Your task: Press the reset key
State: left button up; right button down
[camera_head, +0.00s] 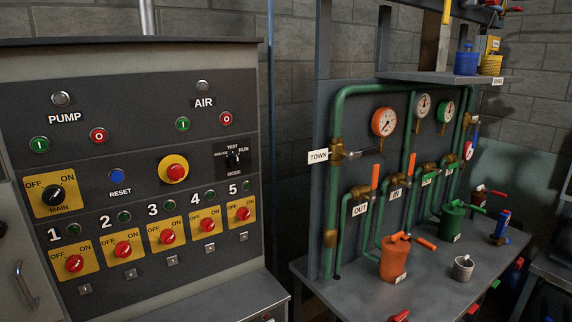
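The reset key is a round blue button (117,176) with the label RESET under it. It sits on the dark control panel (130,216) at the left of the head view, between the yellow MAIN switch plate and a red mushroom button. The panel faces the camera at a slight angle, and nothing covers the blue button. Neither of my grippers shows in this view.
The panel also has a MAIN switch (53,195), a red mushroom button on yellow (174,170), a mode dial (234,158) and several red numbered switches. At right, a bench (350,297) carries green pipes, gauges and an orange canister (394,262).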

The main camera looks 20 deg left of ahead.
aim_at(116, 176)
jog(key=u, duration=1.5)
